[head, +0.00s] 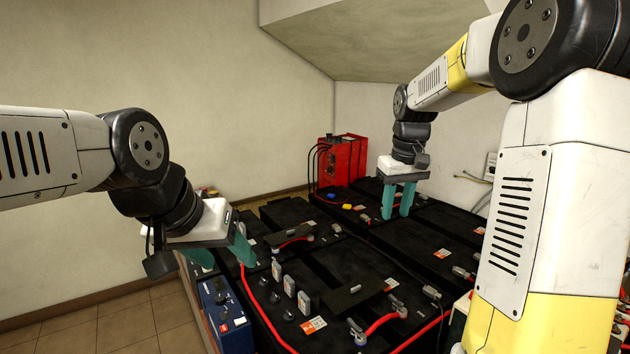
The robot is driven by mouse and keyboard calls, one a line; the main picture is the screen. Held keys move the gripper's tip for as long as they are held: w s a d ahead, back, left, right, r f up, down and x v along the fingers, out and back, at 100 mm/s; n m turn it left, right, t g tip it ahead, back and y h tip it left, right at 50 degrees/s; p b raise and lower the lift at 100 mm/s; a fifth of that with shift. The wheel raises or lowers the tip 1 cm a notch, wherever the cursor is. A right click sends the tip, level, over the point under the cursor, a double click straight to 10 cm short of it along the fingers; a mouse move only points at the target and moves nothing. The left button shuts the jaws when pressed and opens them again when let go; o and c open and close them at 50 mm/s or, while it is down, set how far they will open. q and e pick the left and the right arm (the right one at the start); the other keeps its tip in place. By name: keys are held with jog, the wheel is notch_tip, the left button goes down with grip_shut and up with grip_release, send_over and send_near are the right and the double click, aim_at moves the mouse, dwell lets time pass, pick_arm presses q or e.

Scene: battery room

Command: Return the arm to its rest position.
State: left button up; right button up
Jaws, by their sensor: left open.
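My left gripper (222,259) comes in from the left and points down over the left edge of the black batteries. Its teal fingers are apart with nothing visible between them. The blue battery or box (226,318) stands just below it. My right gripper (397,212) points down over the far part of the black batteries (350,262). Its teal fingers are apart and nothing shows between them. Whether its fingertips touch the battery top, I cannot tell.
A red box (342,160) with black cables stands at the far end. Red cables (262,312) and terminal clamps (397,308) lie across the batteries. A sloped ceiling (385,45) hangs over the back. Tiled floor (110,322) is clear at the lower left.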

jog(key=s+a+r+m+t+y, duration=0.1)
jog(key=s+a+t, duration=0.1)
jog(key=s, duration=0.9)
jog(key=s+a+r+m+t, duration=0.1)
jog(key=s+a+t, duration=0.1)
jog(key=s, duration=1)
jog(key=shift+a+r+m+t+y, duration=0.3)
jog(key=shift+a+y, duration=0.1)
jog(key=shift+a, duration=0.05)
jog(key=shift+s, duration=0.1)
